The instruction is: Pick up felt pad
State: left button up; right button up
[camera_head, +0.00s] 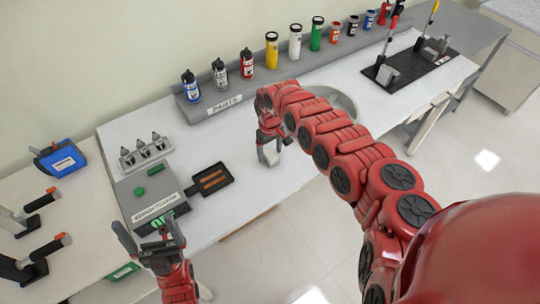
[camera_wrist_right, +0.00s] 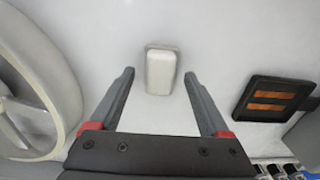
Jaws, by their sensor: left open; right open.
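The felt pad looks to be the small off-white rounded block (camera_wrist_right: 160,73) on the white bench. In the right wrist view it lies between and slightly beyond the fingertips of my right gripper (camera_wrist_right: 158,85), which is open and empty. In the head view the pad (camera_head: 268,158) shows just below my right gripper, partly hidden by it; the exact height gap cannot be told. My left gripper (camera_head: 148,230) is open and empty, at the lower left, in front of the grey device's edge.
A dark tray with orange strips (camera_head: 210,180) lies left of the pad, beside a grey labelled device (camera_head: 150,192). Several bottles (camera_head: 272,50) line the rear shelf.

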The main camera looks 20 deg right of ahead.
jog(key=shift+f, duration=0.8)
jog(key=c, duration=1.3)
jog(key=shift+o, duration=0.2)
jog(key=shift+r, duration=0.1)
